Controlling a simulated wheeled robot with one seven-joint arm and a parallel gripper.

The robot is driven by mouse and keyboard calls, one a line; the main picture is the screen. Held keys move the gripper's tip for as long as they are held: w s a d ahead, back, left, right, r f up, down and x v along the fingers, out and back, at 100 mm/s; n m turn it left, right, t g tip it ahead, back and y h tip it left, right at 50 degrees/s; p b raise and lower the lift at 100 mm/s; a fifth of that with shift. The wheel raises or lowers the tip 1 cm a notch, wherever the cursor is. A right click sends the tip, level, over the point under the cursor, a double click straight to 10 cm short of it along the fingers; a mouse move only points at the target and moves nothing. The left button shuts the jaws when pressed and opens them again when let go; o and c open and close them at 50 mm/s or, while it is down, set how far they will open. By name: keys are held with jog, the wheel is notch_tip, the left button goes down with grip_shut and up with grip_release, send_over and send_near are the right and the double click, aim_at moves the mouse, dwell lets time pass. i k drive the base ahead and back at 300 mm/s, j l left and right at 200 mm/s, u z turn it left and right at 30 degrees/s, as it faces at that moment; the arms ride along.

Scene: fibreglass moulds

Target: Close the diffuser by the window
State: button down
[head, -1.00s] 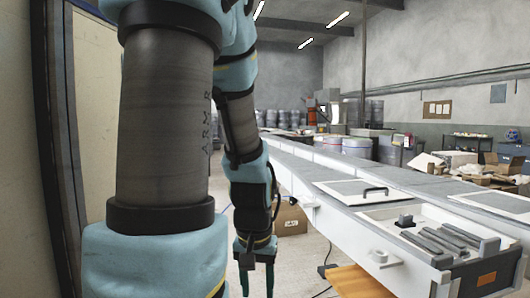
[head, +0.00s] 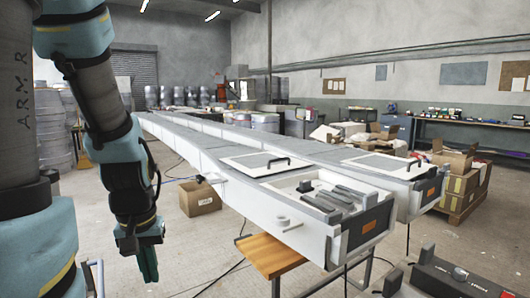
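No window shows in the head view, and I cannot tell for certain which thing is the diffuser. A long white box-like unit (head: 290,232) runs from the right foreground to the back. Its near end has an open-topped compartment (head: 282,184) with dark grey bars (head: 345,197) inside. A flat panel with a black handle (head: 277,163) lies on its top, just behind the opening. My gripper (head: 148,262) hangs down at the lower left, apart from the unit, with teal fingers. The fingers are seen edge-on, so their gap is hidden.
A second long unit with a handled panel (head: 375,166) stands beside it on the right. A cardboard box (head: 200,197) sits on the floor. A black device (head: 450,278) is at lower right.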

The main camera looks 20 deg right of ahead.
aim_at(260, 165)
jog(key=i+z, duration=0.2)
jog(key=z, duration=1.1)
